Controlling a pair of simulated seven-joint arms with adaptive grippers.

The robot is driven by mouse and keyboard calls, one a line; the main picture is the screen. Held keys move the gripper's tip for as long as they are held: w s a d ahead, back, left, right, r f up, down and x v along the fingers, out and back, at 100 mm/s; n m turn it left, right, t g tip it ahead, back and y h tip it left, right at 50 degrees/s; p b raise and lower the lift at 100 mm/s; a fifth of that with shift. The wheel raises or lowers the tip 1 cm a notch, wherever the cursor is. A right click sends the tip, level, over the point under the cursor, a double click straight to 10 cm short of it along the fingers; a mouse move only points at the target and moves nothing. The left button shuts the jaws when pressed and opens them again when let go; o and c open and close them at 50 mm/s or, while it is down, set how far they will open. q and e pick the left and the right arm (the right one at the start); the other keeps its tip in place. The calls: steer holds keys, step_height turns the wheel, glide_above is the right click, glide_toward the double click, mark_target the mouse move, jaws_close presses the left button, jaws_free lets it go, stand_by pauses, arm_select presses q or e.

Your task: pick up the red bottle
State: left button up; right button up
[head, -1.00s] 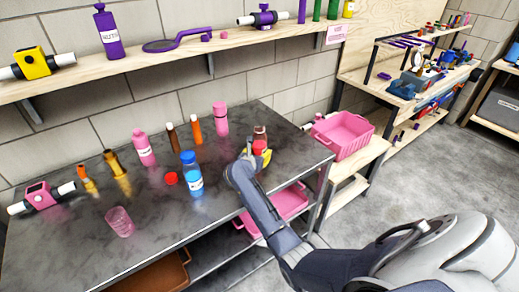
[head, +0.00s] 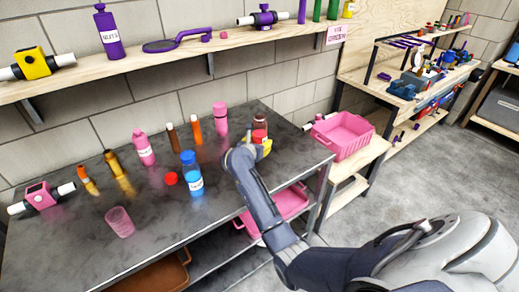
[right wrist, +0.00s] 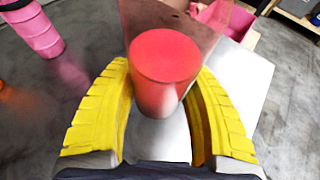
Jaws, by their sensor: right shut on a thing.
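The red bottle (head: 259,134) is at the right end of the dark metal table in the head view, with a darker, see-through brownish part above its bright red part. In the right wrist view its red part (right wrist: 165,62) lies between the two yellow fingers. My right gripper (head: 265,147) is shut on it; the arm hides its lower part in the head view. I cannot tell how far its base is from the table. My left gripper is not in view.
A pink crate (head: 342,137) sits to the right. A wooden shelf (head: 150,68) runs above.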

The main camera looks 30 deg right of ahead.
mark_target(258, 115)
steer(key=shift+r, duration=6.95)
